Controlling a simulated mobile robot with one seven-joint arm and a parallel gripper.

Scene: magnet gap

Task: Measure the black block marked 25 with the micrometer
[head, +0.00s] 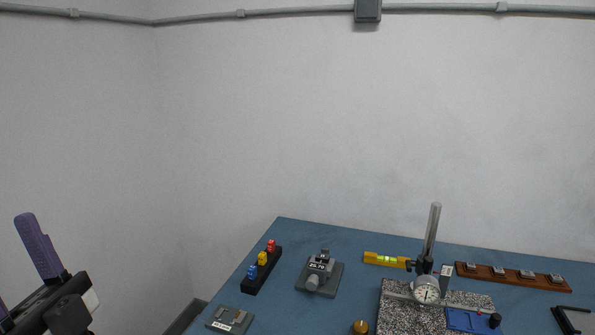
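A grey device on a dark base (320,275), which looks like the micrometer in its stand, sits left of centre on the blue table. Its marking is too small to read. Several small grey-topped blocks (498,272) sit in a row on a brown wooden rack at the right; I cannot read any mark, so I cannot tell which is the block marked 25. My gripper (20,270) is at the far left, off the table and cut by the picture edge. Its purple fingers are apart, and I see nothing between them.
A dial gauge (427,290) on a tall post stands over a speckled granite plate (400,318). A yellow level (385,260) lies behind it. A black holder (250,286) with coloured pieces and a grey flat plate (230,320) are at the left. A brass knob (360,326) is at the front.

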